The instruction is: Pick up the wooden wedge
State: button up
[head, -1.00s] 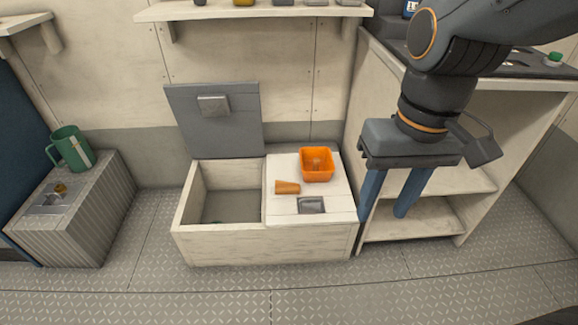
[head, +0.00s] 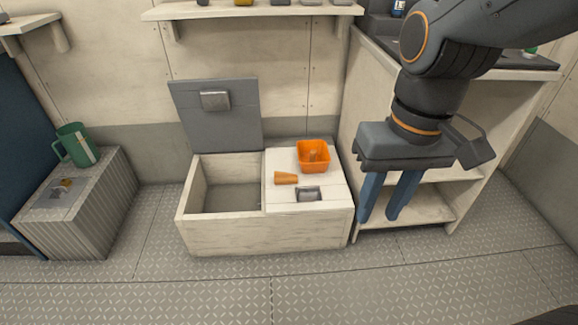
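A tapered orange-brown piece (head: 286,178), which looks like the wooden wedge, lies on the closed right lid (head: 277,201) of the white bench locker, left of an orange bin. My gripper (head: 379,218) hangs to the right of the locker, in front of the open shelf unit. Its two blue fingers point down and stand apart, with nothing visible between them. It is clear of the wedge.
The orange bin (head: 313,147) holds a small brownish item. A grey latch (head: 308,194) sits on the lid's front. The locker's left compartment (head: 230,198) is open, its grey lid (head: 217,125) raised. A green mug (head: 76,146) stands on the left box. The front floor is clear.

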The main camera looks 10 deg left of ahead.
aim_at(280, 178)
jog(key=k, duration=1.05)
jog(key=u, duration=0.6)
jog(key=i, duration=0.7)
jog(key=u, duration=0.55)
jog(key=i, duration=0.65)
jog(key=z, duration=0.9)
jog(key=i, duration=0.8)
jog(key=z, duration=0.9)
